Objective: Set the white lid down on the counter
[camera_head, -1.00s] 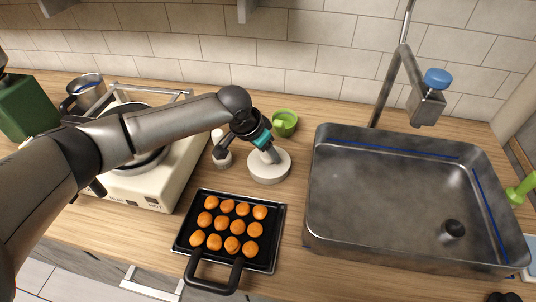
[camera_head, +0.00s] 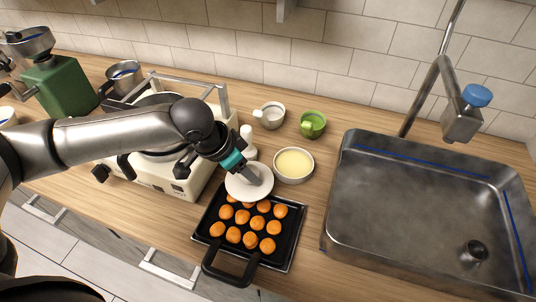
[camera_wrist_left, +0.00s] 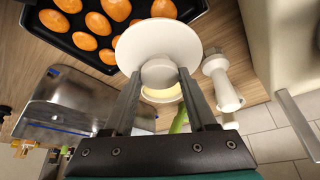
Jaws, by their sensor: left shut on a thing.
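The white lid (camera_head: 243,190) is a round disc with a knob, held by my left gripper (camera_head: 250,174). In the left wrist view the gripper (camera_wrist_left: 160,82) is shut on the knob, and the lid's disc (camera_wrist_left: 135,45) spreads beyond the fingertips. In the head view the lid overlaps the back left of the black tray, apparently above it. A white bowl (camera_head: 307,178) with pale yellow contents stands uncovered on the counter (camera_head: 330,125), just right of the lid. My right gripper is not in view.
The black tray (camera_head: 291,257) holds several orange round pieces. A white shaker (camera_head: 248,135), a white cup (camera_head: 270,115) and a green cup (camera_head: 313,124) stand behind. The cream stove (camera_head: 178,182) is left, the metal sink (camera_head: 332,222) right. Bare counter shows between bowl and sink.

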